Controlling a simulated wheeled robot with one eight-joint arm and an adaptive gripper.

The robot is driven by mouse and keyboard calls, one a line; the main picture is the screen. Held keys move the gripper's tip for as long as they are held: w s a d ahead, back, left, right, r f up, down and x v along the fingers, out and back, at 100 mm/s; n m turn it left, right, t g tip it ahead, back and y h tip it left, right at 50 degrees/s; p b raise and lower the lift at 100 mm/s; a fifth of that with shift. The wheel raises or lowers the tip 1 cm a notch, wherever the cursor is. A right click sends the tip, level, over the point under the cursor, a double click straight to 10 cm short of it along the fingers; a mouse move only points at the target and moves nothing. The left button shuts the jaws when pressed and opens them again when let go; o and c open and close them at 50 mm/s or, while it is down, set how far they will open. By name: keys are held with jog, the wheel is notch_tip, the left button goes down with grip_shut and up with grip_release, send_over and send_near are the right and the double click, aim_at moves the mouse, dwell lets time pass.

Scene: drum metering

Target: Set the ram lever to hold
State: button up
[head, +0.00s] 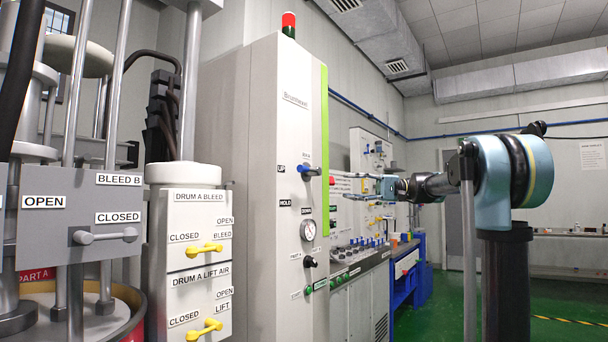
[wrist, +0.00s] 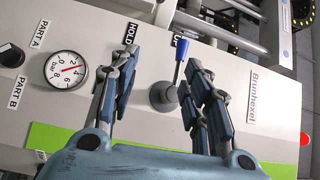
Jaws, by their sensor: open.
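The ram lever (head: 308,170) has a blue handle and sits on the tall light-grey cabinet, level with the UP label (head: 281,169); the HOLD label (head: 285,203) is lower. In the wrist view the lever's blue tip (wrist: 182,50) leans toward a partly covered label, right of the HOLD label (wrist: 131,30). Its dark round base (wrist: 163,97) shows between my fingers. My gripper (wrist: 162,63) is open, one finger on each side of the lever. I cannot tell whether either finger touches it. In the head view my gripper (head: 368,187) appears right of the cabinet.
A pressure gauge (head: 308,230) and a black knob (head: 309,261) sit below the lever. In the wrist view the gauge (wrist: 65,70) is left of my fingers. Drum equipment with a grey bleed plate (head: 75,225) stands at the left. Green floor (head: 545,300) is open at the right.

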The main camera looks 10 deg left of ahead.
aim_at(310, 170)
jog(key=shift+n+g+y, duration=0.4)
jog(key=shift+n+g, duration=0.1)
jog(key=r+x, duration=0.1)
jog(key=x, duration=0.4)
jog(key=w+r+x, duration=0.1)
jog(key=x, duration=0.5)
jog(key=r+x, duration=0.1)
jog(key=x, duration=0.4)
jog(key=shift+w+a+r, duration=0.15)
jog(key=shift+w+a, duration=0.1)
jog(key=shift+a, duration=0.25)
grip_shut()
